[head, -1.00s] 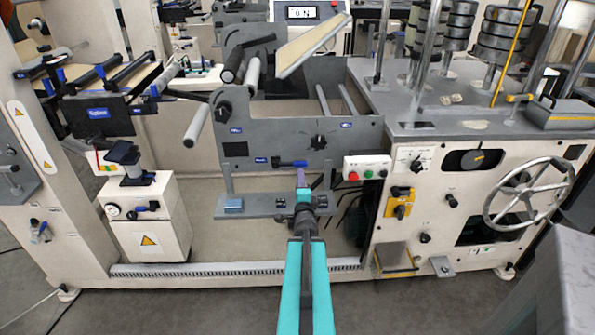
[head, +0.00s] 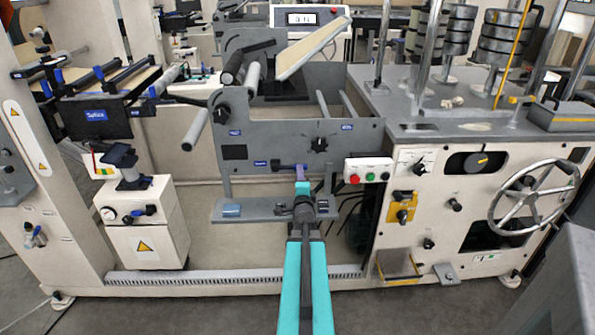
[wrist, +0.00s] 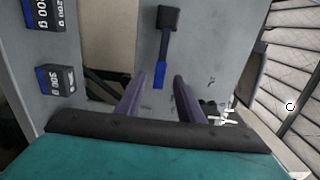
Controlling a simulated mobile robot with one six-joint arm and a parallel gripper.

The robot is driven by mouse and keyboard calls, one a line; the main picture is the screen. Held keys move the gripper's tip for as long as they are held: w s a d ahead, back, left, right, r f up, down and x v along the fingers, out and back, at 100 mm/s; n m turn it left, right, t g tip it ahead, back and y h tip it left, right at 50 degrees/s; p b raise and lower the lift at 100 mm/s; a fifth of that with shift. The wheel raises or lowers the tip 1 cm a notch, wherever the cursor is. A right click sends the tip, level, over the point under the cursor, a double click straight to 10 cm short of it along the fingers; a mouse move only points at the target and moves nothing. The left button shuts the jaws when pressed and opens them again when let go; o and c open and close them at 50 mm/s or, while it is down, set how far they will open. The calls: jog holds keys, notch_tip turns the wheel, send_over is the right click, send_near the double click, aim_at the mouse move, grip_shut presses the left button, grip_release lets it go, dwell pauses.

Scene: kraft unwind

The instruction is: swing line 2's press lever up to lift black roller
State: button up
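A lever with a black hub and a blue handle (head: 289,166) sits low on the grey side plate (head: 270,135) of the middle unit, lying roughly level. In the wrist view the lever (wrist: 165,42) has its blue end between my two purple fingers. My gripper (head: 295,172) is open in front of it, its fingers (wrist: 160,76) spread on either side with gaps; I see no contact. A black roller (head: 234,66) lies higher on the unit, beside a grey roller (head: 253,77). No label shows which line this is.
A grey shelf (head: 262,210) with small weight blocks (wrist: 56,80) lies below the lever. A button box (head: 368,171) stands just right of it, and a black knob (head: 319,144) sits above. A handwheel (head: 535,197) is farther right. A display (head: 300,17) stands at the back.

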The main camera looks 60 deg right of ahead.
aim_at(289, 166)
jog(key=shift+x, duration=2.95)
